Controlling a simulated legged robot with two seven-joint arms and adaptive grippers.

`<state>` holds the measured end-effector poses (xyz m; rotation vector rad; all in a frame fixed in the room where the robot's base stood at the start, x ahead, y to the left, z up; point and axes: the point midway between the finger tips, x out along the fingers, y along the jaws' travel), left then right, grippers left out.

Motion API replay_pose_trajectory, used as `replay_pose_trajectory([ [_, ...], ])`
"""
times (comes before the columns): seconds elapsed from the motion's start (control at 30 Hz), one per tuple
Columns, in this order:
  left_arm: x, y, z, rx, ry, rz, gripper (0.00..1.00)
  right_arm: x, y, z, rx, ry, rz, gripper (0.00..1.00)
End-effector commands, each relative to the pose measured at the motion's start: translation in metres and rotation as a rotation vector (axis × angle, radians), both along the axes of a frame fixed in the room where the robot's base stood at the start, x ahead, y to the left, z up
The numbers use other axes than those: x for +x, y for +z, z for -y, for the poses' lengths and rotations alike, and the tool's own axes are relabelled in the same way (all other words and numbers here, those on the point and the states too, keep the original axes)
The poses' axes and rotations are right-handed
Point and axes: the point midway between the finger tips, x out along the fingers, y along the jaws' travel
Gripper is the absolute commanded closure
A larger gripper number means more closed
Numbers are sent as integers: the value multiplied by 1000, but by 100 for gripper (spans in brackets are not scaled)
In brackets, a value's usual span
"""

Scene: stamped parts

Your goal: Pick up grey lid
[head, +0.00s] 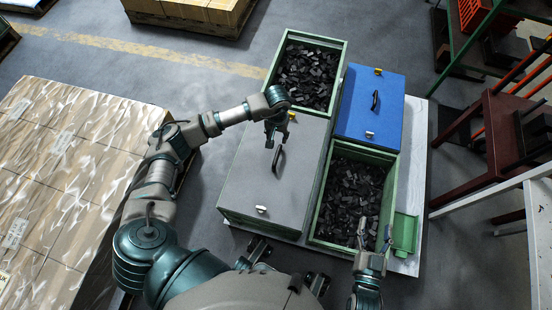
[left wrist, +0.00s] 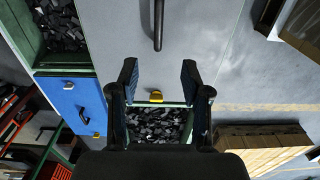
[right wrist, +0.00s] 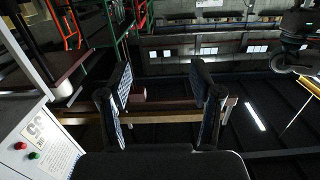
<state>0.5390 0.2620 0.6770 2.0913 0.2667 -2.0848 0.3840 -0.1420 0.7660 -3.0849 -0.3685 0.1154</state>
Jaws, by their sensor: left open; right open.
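The grey lid (head: 254,172) lies flat on the green crate at the left front of the group in the head view. It has a black handle (head: 277,158) near its middle and a silver latch at its front edge. In the left wrist view the grey lid (left wrist: 182,38) fills the upper middle, with the handle (left wrist: 158,22) upright at the top centre. My left gripper (head: 278,142) is open and empty above the lid, by the handle; it also shows in the left wrist view (left wrist: 158,78). My right gripper (head: 374,238) is open and empty over the front right crate's near edge.
Two open green crates (head: 343,75) hold black stamped parts, one at the back and one at the front right (head: 314,228). A blue lid (head: 368,112) covers the back right crate. Pallets of boxes (head: 62,160) stand at left; a dark red table (head: 497,145) stands at right.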

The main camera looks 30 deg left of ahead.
Motion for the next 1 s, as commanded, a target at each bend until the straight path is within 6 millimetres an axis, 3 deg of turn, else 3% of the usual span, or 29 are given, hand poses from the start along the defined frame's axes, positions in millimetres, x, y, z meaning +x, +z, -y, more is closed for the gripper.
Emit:
replay_pose_trajectory([
  [0.4, -3, -99, -2, -10, 1, -9, 52, -3, 48, -10, 107, 2, 366, 36],
  [0.73, -1, -128, -1, -9, 2, -4, 52, -13, 70, -8, 159, 0, 527, 36],
  [1.0, 0, -168, -1, -9, 2, -8, 52, -35, 91, -4, 231, -5, 743, 36],
])
